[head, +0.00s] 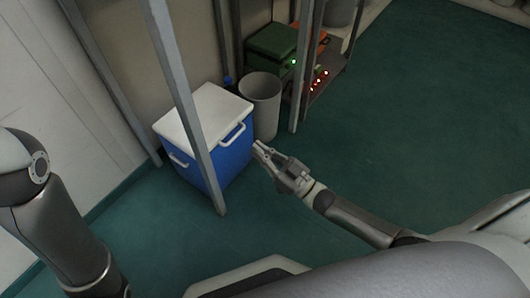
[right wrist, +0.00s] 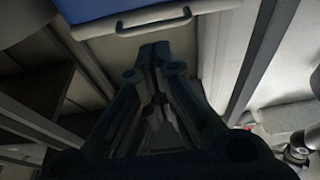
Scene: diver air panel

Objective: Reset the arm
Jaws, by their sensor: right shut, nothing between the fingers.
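My right gripper (head: 260,149) is shut and empty, low in front of the right side of a blue cooler with a white lid (head: 233,157). In the right wrist view the shut fingers (right wrist: 155,52) point toward the cooler's white handle (right wrist: 151,19), with the blue side above it. Whether the fingertips touch the cooler I cannot tell. My left arm shows at the left edge of the head view, but its gripper is not in view.
A grey metal post (head: 188,108) stands right in front of the cooler. A grey bin (head: 262,103) stands behind it, near a green case (head: 273,42) on a shelf with small red lights. The green floor (head: 420,110) to the right is open.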

